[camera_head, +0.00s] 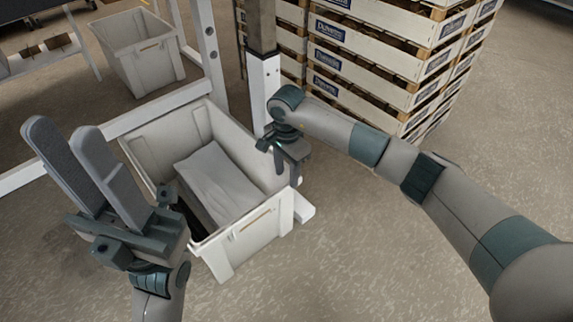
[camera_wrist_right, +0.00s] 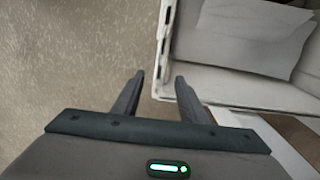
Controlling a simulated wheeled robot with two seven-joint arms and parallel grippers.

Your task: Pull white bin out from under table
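The white bin (camera_head: 245,236) stands on the floor at the table frame in the head view, with its far end by the low white rail. A pale grey-white item (camera_head: 215,180) lies inside it; it also shows in the wrist view (camera_wrist_right: 250,35). My right gripper (camera_head: 286,170) is at the bin's right wall, near the front right corner. In the wrist view its fingers (camera_wrist_right: 160,82) are apart, with the bin's rim (camera_wrist_right: 163,45) reaching between their tips; contact cannot be told. My left gripper (camera_head: 67,132) is raised left of the bin, fingers upward, slightly apart and empty.
The table's white leg (camera_head: 264,92) stands right behind the bin, and the low rail (camera_head: 150,110) runs to the left. Stacked crates (camera_head: 375,60) stand at the back right. Another white bin (camera_head: 150,62) is at the back left. The floor in front is clear.

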